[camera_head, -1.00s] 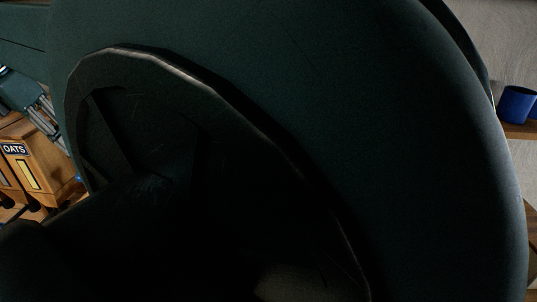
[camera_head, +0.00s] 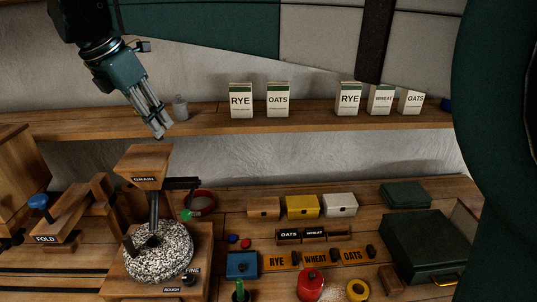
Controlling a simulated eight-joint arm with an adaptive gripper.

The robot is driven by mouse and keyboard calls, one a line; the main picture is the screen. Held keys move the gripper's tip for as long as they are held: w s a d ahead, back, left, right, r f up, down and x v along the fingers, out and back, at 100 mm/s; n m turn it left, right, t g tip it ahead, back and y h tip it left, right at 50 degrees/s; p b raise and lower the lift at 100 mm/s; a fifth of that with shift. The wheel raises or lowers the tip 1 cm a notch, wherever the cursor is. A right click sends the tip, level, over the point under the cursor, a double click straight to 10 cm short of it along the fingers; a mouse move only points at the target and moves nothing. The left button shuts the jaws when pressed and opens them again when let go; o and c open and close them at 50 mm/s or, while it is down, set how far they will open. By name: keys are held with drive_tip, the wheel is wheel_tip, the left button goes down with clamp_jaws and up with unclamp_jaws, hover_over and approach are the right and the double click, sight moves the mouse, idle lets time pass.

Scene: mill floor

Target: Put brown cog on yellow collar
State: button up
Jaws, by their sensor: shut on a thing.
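My gripper (camera_head: 159,131) is at the upper left, in front of the wall shelf and above the wooden hopper of the small mill. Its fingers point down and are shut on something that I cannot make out. I cannot pick out a brown cog anywhere in this view. A yellow ring (camera_head: 357,284), which looks like the yellow collar, lies at the front edge of the bench, right of centre. It is far below and to the right of my gripper, and its lower edge is close to the picture's bottom.
The mill with its speckled stone (camera_head: 160,253) stands below my gripper. A red lidded pot (camera_head: 311,284) is left of the yellow ring. A dark green case (camera_head: 425,245) is at the right. Labelled boxes (camera_head: 241,101) stand on the shelf. A large green curved body fills the right edge.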

drive_tip(key=s+d+m+g+h+p, duration=0.1)
drive_tip(key=d+m, duration=0.2)
drive_tip(key=d, duration=1.4)
drive_tip(key=s+d+m+g+p, duration=0.1)
drive_tip(key=s+d+m, duration=0.1)
drive_tip(key=d, duration=1.5)
drive_tip(key=s+d+f+m+g+p, duration=0.1)
drive_tip(key=s+d+f+m, duration=0.15)
drive_tip(key=s+d, duration=0.75)
drive_tip(key=s+d+f+m+p, duration=0.1)
drive_tip(key=s+d+f+m, duration=0.3)
drive_tip(key=d, duration=0.9)
wheel_tip(320, 180, down, 31)
drive_tip(key=s+n, duration=0.1)
drive_tip(key=s, duration=0.1)
drive_tip(key=shift+d+r+h, duration=0.2)
drive_tip(key=shift+d+h, duration=0.1)
drive_tip(key=shift+h, duration=0.1)
drive_tip(key=shift+f, duration=0.15)
drive_tip(key=shift+f+b, duration=0.5)
drive_tip(key=shift+f, duration=2.25)
